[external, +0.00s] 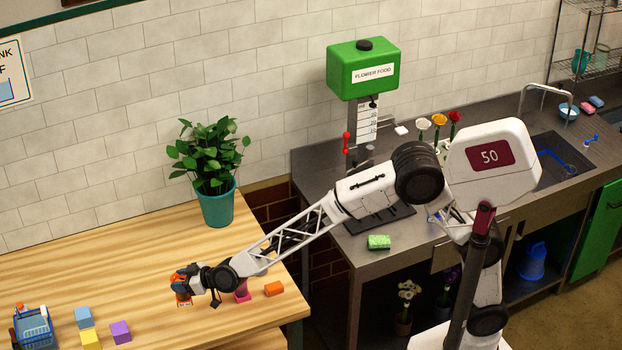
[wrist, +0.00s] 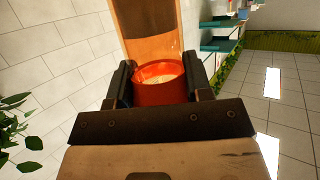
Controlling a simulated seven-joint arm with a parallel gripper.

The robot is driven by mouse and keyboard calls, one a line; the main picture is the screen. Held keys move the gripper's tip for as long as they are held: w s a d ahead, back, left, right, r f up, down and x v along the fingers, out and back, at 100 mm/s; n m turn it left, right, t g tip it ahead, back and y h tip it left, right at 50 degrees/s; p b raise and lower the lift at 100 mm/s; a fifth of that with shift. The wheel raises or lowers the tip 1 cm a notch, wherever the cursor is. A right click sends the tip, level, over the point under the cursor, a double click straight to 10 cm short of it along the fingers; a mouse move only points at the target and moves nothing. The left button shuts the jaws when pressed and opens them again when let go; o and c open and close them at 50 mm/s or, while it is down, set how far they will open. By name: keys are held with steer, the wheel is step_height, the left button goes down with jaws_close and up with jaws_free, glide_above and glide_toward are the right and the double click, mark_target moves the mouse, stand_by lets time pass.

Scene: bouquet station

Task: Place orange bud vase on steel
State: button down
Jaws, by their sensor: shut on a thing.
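The orange bud vase (external: 184,299) is held over the wooden table at the left of the external view. My gripper (external: 180,284) is shut on it. In the wrist view the round red-orange vase (wrist: 160,88) sits between the two dark fingers of my gripper (wrist: 160,82), its open rim showing. Its lower part is hard to make out in the external view. The steel counter (external: 315,182) stands to the right, beyond a gap, with my arm partly in front of it.
On the counter are a green dispenser (external: 362,68), a green sponge (external: 379,242) and flowers (external: 439,120). The counter's left end looks mostly clear.

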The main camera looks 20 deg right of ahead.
mark_target(185, 302)
steer(key=shift+f, duration=2.45)
steer(key=shift+f, duration=2.3)
steer(key=shift+f, duration=0.2)
steer(key=c, duration=0.5)
jaws_free()
steer(key=shift+c, duration=0.2)
steer(key=shift+f, duration=0.1)
steer(key=v, duration=0.8)
steer(key=shift+w, duration=0.2)
steer(key=shift+o, duration=0.3)
